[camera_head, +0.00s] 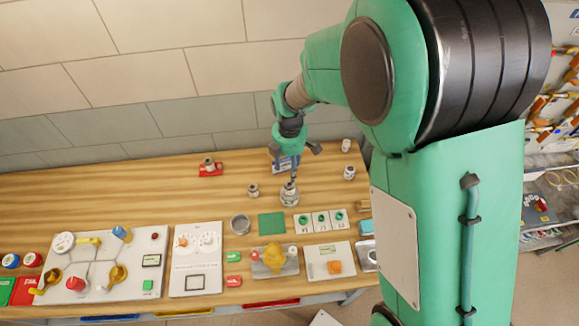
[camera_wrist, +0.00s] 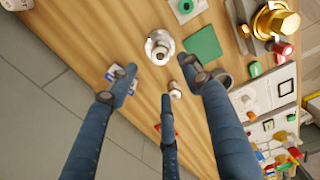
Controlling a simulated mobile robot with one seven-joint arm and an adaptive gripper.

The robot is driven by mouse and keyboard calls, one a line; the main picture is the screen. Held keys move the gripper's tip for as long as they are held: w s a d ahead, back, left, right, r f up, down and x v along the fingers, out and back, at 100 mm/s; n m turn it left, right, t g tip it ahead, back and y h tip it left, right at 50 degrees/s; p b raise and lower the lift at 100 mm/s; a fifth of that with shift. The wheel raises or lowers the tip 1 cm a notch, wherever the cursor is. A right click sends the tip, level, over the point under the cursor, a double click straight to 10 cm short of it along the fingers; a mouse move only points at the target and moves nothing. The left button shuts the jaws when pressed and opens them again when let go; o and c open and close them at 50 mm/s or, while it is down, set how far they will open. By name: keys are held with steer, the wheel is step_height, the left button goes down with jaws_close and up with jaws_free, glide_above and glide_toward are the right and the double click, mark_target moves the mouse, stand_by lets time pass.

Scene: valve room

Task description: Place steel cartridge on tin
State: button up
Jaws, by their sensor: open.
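My gripper (camera_head: 293,160) has its fingers spread above the back of the wooden bench, and nothing is held. It also shows in the wrist view (camera_wrist: 162,80). Below it stands a metal fitting with a wide shiny base (camera_head: 289,195), upright, also in the wrist view (camera_wrist: 160,47). A smaller upright metal cylinder (camera_head: 253,190) stands to its left; in the wrist view this cylinder (camera_wrist: 175,90) lies between the fingers. I cannot tell which is the steel cartridge. The round grey tin (camera_head: 240,224) stands nearer the front; in the wrist view a finger partly hides it.
A green square mat (camera_head: 271,224) lies right of the tin. Small cylinders (camera_head: 349,172) stand at the right, and a red holder (camera_head: 210,170) at the back. A blue-white box (camera_head: 285,163) is behind the gripper. Panels (camera_head: 195,260) fill the front; the back left is bare.

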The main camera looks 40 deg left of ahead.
stand_by(0.6)
steer(key=w+d+r+m+t, duration=0.1)
steer(key=w+d+r+m, duration=0.25)
steer(key=d+r, duration=0.5)
steer(key=w+d+r+m+y, duration=0.1)
steer(key=w+d+r+m, duration=0.1)
steer(key=d+r+m, duration=0.5)
steer(key=w+d+r+m+t, duration=0.1)
steer(key=w+d+r+m, duration=0.1)
steer(key=d+r, duration=0.9)
steer(key=s+d+r+m+t, duration=0.1)
steer(key=s+d+m, duration=0.4)
steer(key=d, duration=0.5)
steer(key=s+d+r+m+t, duration=0.1)
steer(key=s+d+r+m, duration=0.3)
steer(key=d, duration=0.6)
steer(key=s+d+r+m+t+h, duration=0.1)
steer(key=s+d+r+m, duration=0.2)
steer(key=s+d+m, duration=0.4)
steer(key=s+d, duration=0.2)
steer(key=d, duration=0.2)
steer(key=shift+t, duration=0.3)
steer(key=shift+s+d, duration=0.1)
step_height(320, 180, down, 15)
steer(key=b, duration=1.4)
steer(key=shift+r+b, duration=0.15)
steer(key=shift+b, duration=0.2)
